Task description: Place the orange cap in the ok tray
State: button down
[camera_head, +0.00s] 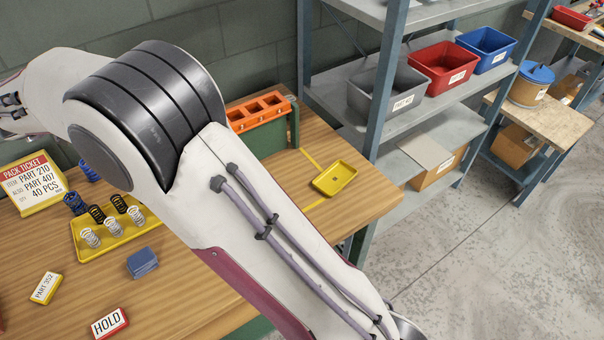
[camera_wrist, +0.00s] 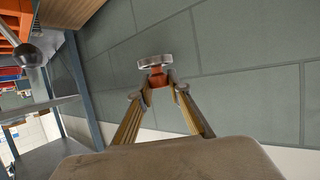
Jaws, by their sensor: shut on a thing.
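In the wrist view my gripper (camera_wrist: 158,87) is shut on a small orange piece (camera_wrist: 157,76), which looks like the orange cap. My gripper does not show in the head view, where my arm crosses the bench. No tray with a readable OK label is in view. A small empty yellow tray (camera_head: 334,179) lies at the bench's right end.
A yellow tray (camera_head: 88,252) with several springs, a blue block (camera_head: 142,263), a HOLD sign (camera_head: 109,323) and a part ticket (camera_head: 33,184) are on the bench. An orange slotted fixture (camera_head: 258,111) stands behind my arm. Shelves with grey, red and blue bins stand right.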

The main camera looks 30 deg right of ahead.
jog(key=shift+r, duration=0.65)
jog(key=shift+s+d+r, duration=0.1)
jog(key=shift+d+r, duration=0.15)
jog(key=shift+d, duration=0.05)
jog(key=s+d+m+g+h, duration=0.25)
jog(key=s+d, duration=0.35)
jog(key=d, duration=0.5)
jog(key=s+d+m+g+h, duration=0.1)
jog(key=s+d+m+g, duration=0.2)
jog(key=s+d, duration=0.6)
jog(key=s+d+m+g+h, duration=0.2)
jog(key=s+d+m+g, duration=0.15)
jog(key=d, duration=0.85)
jog(key=s+d+m+g+h, duration=0.1)
jog(key=s+d+m, duration=0.1)
jog(key=s+d, duration=0.3)
jog(key=s+d+m+g, duration=0.1)
jog(key=s+d+g, duration=0.15)
jog(key=s, duration=0.55)
notch_tip(320, 180, down, 18)
jog(key=shift+w+d+f+t, duration=0.15)
jog(key=shift+d+t, duration=0.2)
jog(key=shift+f, duration=2.9)
